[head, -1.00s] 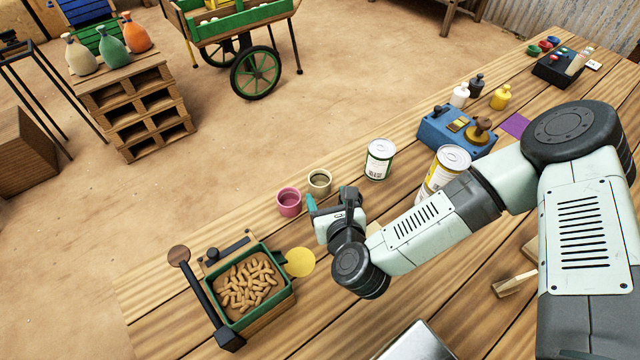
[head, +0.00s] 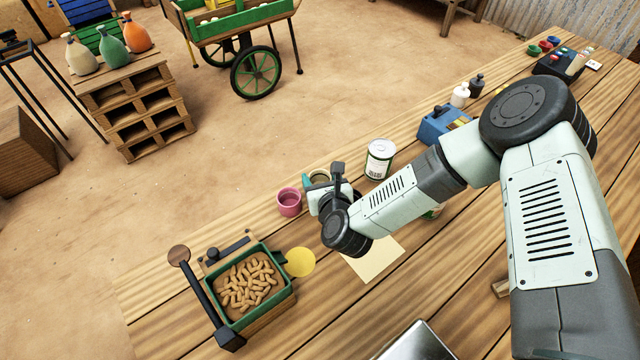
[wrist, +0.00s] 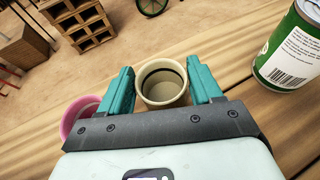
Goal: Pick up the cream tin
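The cream tin (wrist: 162,99) is a small, open-topped round tin. In the wrist view it stands upright on the table between my gripper's two teal fingers, close to both. My gripper (wrist: 162,82) is open, with one finger on each side of the tin; I cannot tell whether either finger touches it. In the head view my gripper (head: 320,181) is over the tin's place and hides most of it.
A pink tin (head: 289,202) stands just left of my gripper; it also shows in the wrist view (wrist: 75,122). A green-and-white can (head: 379,159) stands to the right. A green tray of peanuts (head: 292,287) is at the front left. A pale sheet (head: 372,262) lies in front.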

